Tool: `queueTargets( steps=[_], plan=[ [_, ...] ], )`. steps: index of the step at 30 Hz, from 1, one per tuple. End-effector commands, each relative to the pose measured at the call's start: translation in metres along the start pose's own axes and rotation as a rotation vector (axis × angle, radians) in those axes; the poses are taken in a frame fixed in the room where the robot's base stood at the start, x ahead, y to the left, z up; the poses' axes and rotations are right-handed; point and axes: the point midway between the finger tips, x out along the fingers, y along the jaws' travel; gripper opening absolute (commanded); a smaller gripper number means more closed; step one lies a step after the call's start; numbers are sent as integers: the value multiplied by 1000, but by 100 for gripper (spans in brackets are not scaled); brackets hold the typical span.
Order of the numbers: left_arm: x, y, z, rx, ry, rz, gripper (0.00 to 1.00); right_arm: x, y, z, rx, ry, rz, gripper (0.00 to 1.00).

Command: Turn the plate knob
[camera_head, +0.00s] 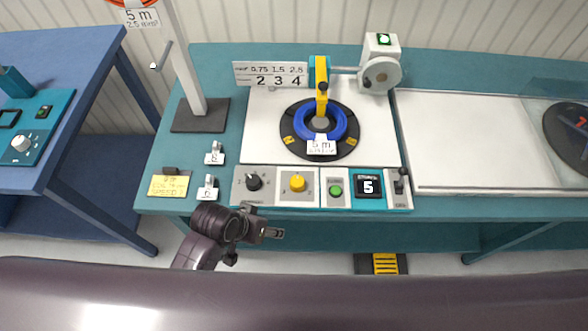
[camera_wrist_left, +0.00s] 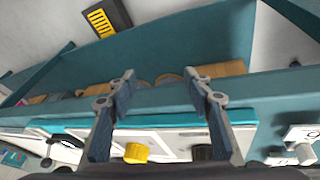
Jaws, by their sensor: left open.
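The control panel (camera_head: 275,199) on the teal bench's front edge carries a black knob (camera_head: 254,182) and a yellow knob (camera_head: 297,183). I cannot read which is the plate knob. The wrist view shows the yellow knob (camera_wrist_left: 136,152) and the dark knob (camera_wrist_left: 202,153) near its bottom edge. My left gripper (camera_head: 275,233) is in front of the bench edge, below and apart from both knobs. It is open and empty; its two fingers (camera_wrist_left: 159,85) stand well apart in the wrist view. My right gripper is out of view.
A green button (camera_head: 336,190), a display reading 5 (camera_head: 368,187) and a lever switch (camera_head: 401,183) are right of the knobs. A blue coil (camera_head: 338,133) lies on the dark plate behind. A yellow-striped pedal (camera_head: 385,263) is on the floor.

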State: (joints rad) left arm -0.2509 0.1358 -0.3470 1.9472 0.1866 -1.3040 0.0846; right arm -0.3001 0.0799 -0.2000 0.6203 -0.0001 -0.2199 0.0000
Motion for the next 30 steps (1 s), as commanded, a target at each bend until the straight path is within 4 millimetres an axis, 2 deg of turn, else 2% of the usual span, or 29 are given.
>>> queueTargets(
  steps=[1,5,10,18,21,26,30],
  plan=[
    [-18,7,-9,10,11,9,46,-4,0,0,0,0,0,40],
    [-53,23,-21,33,25,32,46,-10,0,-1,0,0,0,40],
    [-46,61,-52,91,29,113,46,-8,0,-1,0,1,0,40],
    [-51,129,-98,238,-13,233,46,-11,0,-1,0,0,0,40],
    [-53,148,-110,306,-61,252,46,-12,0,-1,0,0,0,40],
    [-57,155,-123,393,-157,224,46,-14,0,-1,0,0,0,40],
    [-62,137,-137,431,-247,146,46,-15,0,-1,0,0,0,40]
  ],
)
